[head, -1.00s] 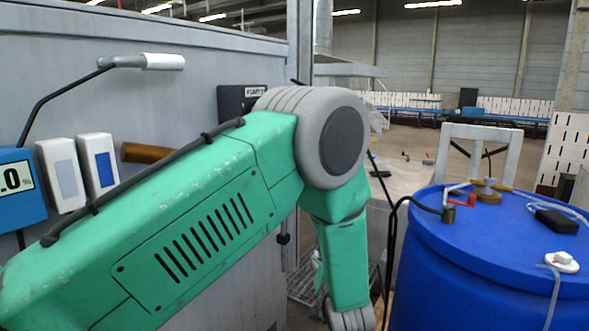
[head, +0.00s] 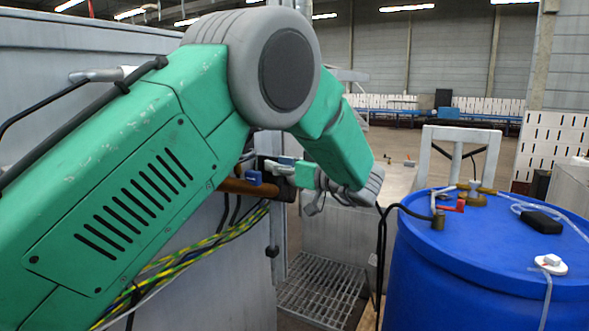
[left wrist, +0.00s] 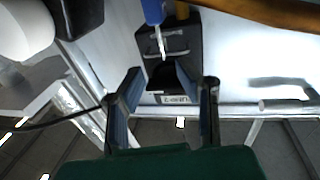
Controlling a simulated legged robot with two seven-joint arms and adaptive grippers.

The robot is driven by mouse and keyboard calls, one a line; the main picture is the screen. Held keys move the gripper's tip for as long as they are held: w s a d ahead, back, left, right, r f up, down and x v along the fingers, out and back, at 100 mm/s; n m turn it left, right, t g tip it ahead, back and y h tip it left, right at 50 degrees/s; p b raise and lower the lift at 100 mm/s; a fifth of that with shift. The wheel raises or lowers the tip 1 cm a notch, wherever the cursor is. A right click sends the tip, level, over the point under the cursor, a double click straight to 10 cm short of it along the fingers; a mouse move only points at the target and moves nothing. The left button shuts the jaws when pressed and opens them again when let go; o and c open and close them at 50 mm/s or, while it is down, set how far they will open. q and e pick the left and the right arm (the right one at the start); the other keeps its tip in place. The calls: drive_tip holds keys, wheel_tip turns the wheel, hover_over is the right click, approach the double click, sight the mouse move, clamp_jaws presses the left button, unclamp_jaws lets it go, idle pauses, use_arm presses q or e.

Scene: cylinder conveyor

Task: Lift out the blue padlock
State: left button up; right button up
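The blue padlock (head: 254,177) shows in the head view as a small blue block in front of the brown pipe, close left of my left gripper (head: 283,168). In the left wrist view the padlock (left wrist: 152,11) is at the top edge, partly cut off, with a pale strip like a shackle running from it over a black box (left wrist: 182,47). My left gripper (left wrist: 163,75) is open there, its two fingers spread before the box, with nothing seen between them but the box. The padlock lies beyond the fingertips. My right gripper is in neither view.
A brown pipe (head: 236,187) runs beside the padlock. Yellow-green cables (head: 185,262) hang below along the grey cabinet (head: 60,58). A blue drum (head: 480,275) with hoses stands at the right. A floor grating (head: 318,290) lies below the gripper. My arm hides part of the cabinet.

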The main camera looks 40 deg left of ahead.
sight(258, 172)
use_arm(q)
drive_tip(key=a, duration=0.5)
drive_tip(key=a+f, duration=0.1)
drive_tip(key=a, duration=0.2)
drive_tip(key=shift+w+a, duration=0.25)
drive_tip(key=shift+a, duration=0.1)
drive_tip(key=shift+d+r, duration=0.3)
drive_tip(key=shift+d, duration=0.5)
drive_tip(key=shift+d+r, duration=0.15)
drive_tip(key=shift+d, duration=0.2)
clamp_jaws()
drive_tip(key=shift+a+f, duration=0.35)
drive_tip(key=shift+a, duration=0.5)
